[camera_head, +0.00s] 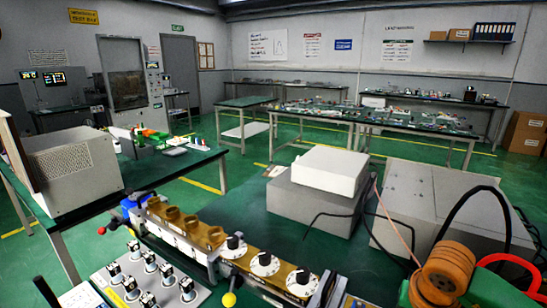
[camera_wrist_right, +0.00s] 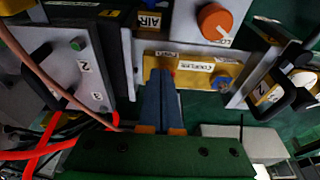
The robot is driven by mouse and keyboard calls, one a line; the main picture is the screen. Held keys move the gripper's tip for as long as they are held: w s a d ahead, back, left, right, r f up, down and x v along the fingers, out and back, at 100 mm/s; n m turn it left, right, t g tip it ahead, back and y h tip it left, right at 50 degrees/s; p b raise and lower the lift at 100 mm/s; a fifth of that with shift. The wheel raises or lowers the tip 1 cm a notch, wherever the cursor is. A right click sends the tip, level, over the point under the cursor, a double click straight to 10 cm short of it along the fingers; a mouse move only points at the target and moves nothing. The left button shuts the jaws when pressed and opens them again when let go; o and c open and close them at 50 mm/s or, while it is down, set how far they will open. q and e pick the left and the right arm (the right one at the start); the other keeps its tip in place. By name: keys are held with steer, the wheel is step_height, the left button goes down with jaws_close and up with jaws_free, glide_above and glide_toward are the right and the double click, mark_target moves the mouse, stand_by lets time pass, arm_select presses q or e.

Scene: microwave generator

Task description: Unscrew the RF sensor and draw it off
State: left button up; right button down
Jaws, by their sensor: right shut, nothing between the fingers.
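My right gripper (camera_wrist_right: 159,84) shows in the wrist view as two blue-grey fingers lying side by side, shut and empty. Their tips are at the lower edge of a brass block (camera_wrist_right: 190,72) with a label that seems to read COUPLER. A small blue part (camera_wrist_right: 223,83) sits at the right end of that block, apart from the fingers. I cannot tell whether it is the RF sensor. No other part is clearly readable as the sensor. In the head view a brass waveguide row (camera_head: 215,240) with dials crosses the front of the bench. No gripper is recognisable there.
An orange knob (camera_wrist_right: 214,20) stands above the block. A copper-coloured cable (camera_wrist_right: 55,75) and a red cable (camera_wrist_right: 45,145) run at left. In the head view, a white box (camera_head: 328,172), a switch panel (camera_head: 150,275) and an orange ribbed part (camera_head: 445,272) crowd the bench.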

steer(key=shift+s+d, duration=0.1)
steer(key=shift+s, duration=0.15)
steer(key=p+v, duration=0.1)
steer(key=v, duration=0.1)
steer(key=p+v, duration=0.1)
steer(key=p, duration=0.1)
steer(key=w+p+v, duration=0.1)
steer(key=v, duration=0.1)
steer(key=shift+d+r+p, duration=0.25)
steer(key=shift+r+p, duration=0.05)
steer(key=shift+r, duration=0.2)
